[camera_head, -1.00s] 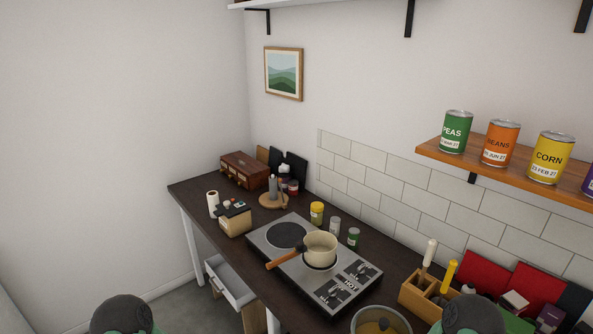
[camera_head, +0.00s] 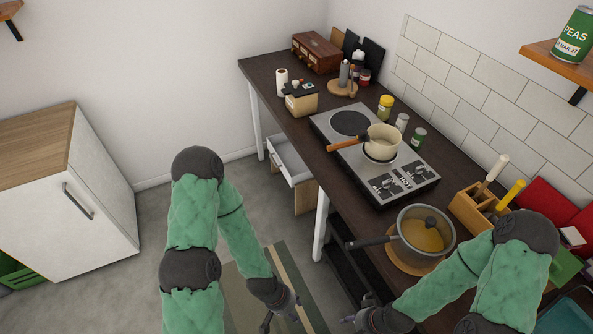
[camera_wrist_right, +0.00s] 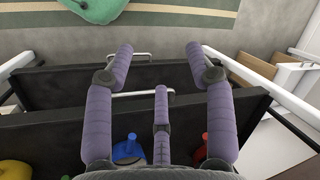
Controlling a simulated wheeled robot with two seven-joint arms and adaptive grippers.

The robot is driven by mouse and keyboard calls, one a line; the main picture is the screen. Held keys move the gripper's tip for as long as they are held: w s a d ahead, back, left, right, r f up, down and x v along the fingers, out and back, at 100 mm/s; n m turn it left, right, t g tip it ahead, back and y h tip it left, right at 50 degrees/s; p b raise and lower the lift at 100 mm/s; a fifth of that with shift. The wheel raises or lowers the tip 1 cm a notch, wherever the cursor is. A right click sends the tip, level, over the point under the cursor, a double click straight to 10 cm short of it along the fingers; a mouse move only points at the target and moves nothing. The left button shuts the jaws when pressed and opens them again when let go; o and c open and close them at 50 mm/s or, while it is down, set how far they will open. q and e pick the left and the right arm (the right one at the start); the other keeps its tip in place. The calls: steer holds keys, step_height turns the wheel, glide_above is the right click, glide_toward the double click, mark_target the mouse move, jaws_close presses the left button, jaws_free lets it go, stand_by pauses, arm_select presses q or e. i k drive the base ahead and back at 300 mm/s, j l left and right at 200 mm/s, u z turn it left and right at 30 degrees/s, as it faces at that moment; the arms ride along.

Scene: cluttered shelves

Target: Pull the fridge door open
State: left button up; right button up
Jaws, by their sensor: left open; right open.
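The fridge (camera_head: 90,215) is a low white box with a wooden top at the left of the head view. My left gripper (camera_head: 282,312) is open and empty, low over the floor and well to the right of the fridge. My right gripper (camera_head: 355,309) is open at the bottom of the head view, beside the counter's lower front. In the right wrist view its purple fingers (camera_wrist_right: 158,62) are spread with nothing between them, above dark panels with metal bars.
The dark counter (camera_head: 275,85) holds a stove (camera_head: 395,188), a pan (camera_head: 383,143), a pot (camera_head: 425,235) with its handle over the edge, and jars. A white drawer (camera_head: 290,160) stands open below. Grey floor (camera_head: 145,215) is clear beside the fridge; a striped mat (camera_head: 290,265) lies near the arms.

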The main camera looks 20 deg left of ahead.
mark_target(53, 224)
steer(key=u, duration=2.55)
steer(key=i+l, duration=0.2)
steer(key=i, duration=0.35)
steer(key=i+l, duration=0.2)
steer(key=i, duration=0.3)
steer(key=i+l, duration=0.25)
steer(key=i, duration=0.3)
steer(key=i+l, duration=0.2)
steer(key=i, duration=0.3)
